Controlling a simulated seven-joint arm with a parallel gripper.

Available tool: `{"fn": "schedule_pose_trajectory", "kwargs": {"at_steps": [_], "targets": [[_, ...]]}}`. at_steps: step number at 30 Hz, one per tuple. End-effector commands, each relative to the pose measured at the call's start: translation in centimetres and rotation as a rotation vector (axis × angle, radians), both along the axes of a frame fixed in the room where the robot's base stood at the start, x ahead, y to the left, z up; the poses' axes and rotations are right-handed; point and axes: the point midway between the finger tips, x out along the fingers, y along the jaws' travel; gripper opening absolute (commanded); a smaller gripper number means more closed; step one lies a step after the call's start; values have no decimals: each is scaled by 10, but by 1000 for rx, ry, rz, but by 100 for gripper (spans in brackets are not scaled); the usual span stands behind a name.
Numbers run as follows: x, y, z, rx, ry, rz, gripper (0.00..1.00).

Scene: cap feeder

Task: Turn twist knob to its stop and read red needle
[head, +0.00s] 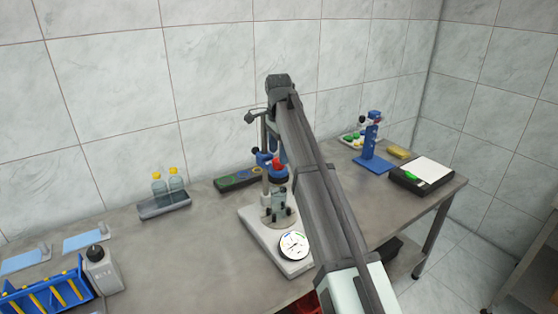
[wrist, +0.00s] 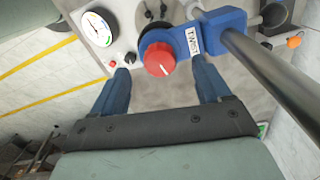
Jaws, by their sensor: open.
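In the wrist view a round red knob (wrist: 158,60) with a white pointer line sits against a blue housing (wrist: 217,32) labelled TWIST. My gripper (wrist: 162,68) is open, with its two blue fingers on either side of the knob and visible gaps to it. A round white gauge (wrist: 97,28) with a coloured scale stands at upper left; its needle is too small to read surely. In the head view the gauge (head: 294,245) lies on the front of the pale stand base (head: 255,232). There my arm crosses in front of the stand, and my fingers cannot be made out clearly.
A metal post (wrist: 262,75) runs close to the right finger. On the table (head: 190,250), a tray with two yellow-capped bottles (head: 168,183) stands left of the stand. A grey bottle (head: 101,268) and a blue rack (head: 45,290) are at far left. A blue stand (head: 373,150) is right.

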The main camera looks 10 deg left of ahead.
Motion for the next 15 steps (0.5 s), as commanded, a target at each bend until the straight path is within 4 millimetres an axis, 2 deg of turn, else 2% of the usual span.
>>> {"fn": "schedule_pose_trajectory", "kwargs": {"at_steps": [15], "targets": [[0, 0, 33, 0, 0, 0, 77]]}}
